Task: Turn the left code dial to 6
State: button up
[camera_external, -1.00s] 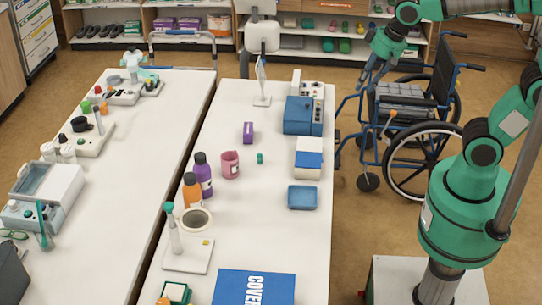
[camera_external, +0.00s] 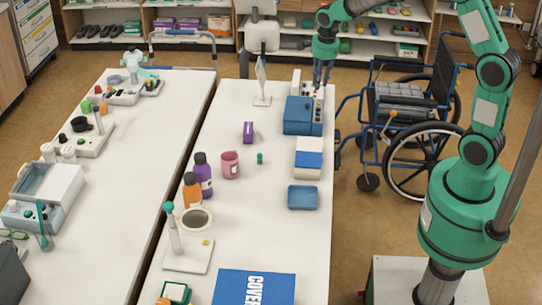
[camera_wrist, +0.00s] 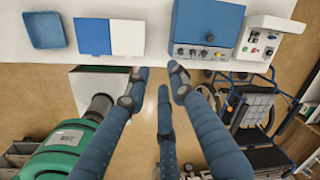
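A blue box (camera_external: 298,113) stands on the right-hand table, with a strip of small knobs facing the table's right edge. In the wrist view the blue box (camera_wrist: 207,22) shows a row of dark knobs (camera_wrist: 201,53) on its grey-blue front strip. Their numbers are too small to read, and I cannot tell which is the left code dial. My gripper (camera_external: 321,82) is above the table near the white control unit, just beyond the blue box. In the wrist view my gripper (camera_wrist: 160,80) has its fingers spread, with nothing between them; the knobs are apart from the fingertips.
A white control unit (camera_wrist: 264,38) with buttons stands right beside the blue box. A blue-and-white box (camera_external: 308,159) and a blue tray (camera_external: 303,197) are along the same edge. A wheelchair (camera_external: 410,125) stands on the floor beside the table.

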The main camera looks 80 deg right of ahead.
aim_at(318, 118)
jog(key=d+f+m, duration=0.4)
jog(key=d+f, duration=0.3)
jog(key=shift+s+d+g, duration=0.3)
jog(key=shift+s+g, duration=0.05)
jog(key=shift+g, duration=0.05)
jog(key=shift+f, duration=0.2)
jog(key=f, duration=0.4)
jog(key=f+b, duration=0.1)
jog(key=f, duration=0.4)
jog(key=d+f+b, duration=0.1)
jog(key=f, duration=0.3)
jog(key=shift+w+f, duration=0.2)
jog(key=shift+w, duration=0.05)
grip_shut()
